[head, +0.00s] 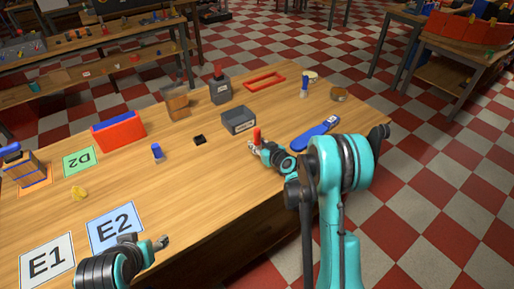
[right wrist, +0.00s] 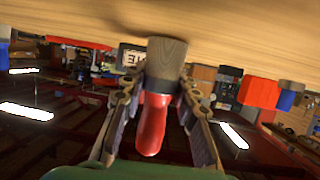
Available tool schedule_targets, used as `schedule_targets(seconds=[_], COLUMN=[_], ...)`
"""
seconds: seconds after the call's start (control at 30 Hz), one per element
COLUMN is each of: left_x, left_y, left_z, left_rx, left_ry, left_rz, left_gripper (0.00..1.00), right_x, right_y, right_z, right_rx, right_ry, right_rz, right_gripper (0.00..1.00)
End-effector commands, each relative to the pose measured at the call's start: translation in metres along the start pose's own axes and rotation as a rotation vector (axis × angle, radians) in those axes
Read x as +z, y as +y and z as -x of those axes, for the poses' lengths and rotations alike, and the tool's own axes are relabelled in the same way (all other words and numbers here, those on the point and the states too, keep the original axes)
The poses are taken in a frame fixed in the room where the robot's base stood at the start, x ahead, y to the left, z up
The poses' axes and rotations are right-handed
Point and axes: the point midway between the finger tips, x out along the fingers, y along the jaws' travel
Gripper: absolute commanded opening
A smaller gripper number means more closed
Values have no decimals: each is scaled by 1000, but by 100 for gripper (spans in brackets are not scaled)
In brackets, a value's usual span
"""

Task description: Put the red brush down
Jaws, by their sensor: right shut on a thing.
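The red brush (head: 257,134) stands roughly upright near the table's front edge in the head view, its red handle on top. My right gripper (head: 258,147) is shut on it. In the right wrist view, which is upside down, the brush (right wrist: 153,122) sits between both fingers. Its grey-brown block end (right wrist: 166,50) faces the wooden table (right wrist: 240,25), very close to it; I cannot tell whether it touches. My left gripper (head: 162,243) is over the front left of the table, by the E2 card, and seems empty; its finger opening is unclear.
A blue flat tool (head: 316,134) lies right of my right gripper. A dark grey box (head: 238,120) stands behind it. Cards E1 (head: 47,262), E2 (head: 115,228) and D2 (head: 80,161) lie at left. Bare wood is free left of the brush.

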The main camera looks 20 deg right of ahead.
Motion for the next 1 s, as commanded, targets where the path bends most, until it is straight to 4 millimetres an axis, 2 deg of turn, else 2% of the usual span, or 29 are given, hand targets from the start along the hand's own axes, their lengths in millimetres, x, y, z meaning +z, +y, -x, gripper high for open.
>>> schedule_targets(seconds=[0.27, 0.73, 0.77, 0.83, 1.0], left_x=[0, 1, 1, 1, 2], left_y=[0, 0, 0, 0, 0], left_z=[0, -1, -1, -2, -2], left_rx=[0, 0, 0, 0, 0], left_ry=[0, 0, 0, 0, 0], left_rz=[0, 0, 0, 0, 0], left_gripper=[57, 57, 57, 57, 57], right_x=[2, 16, 17, 17, 18], right_y=[0, -2, -2, -2, -2], right_z=[0, -4, -5, -5, -6], right_rx=[0, -5, -5, -6, -6], right_ry=[0, -4, -4, -5, -5], right_rz=[0, -3, -3, -4, -3], right_gripper=[0, 0, 32, 50, 50])
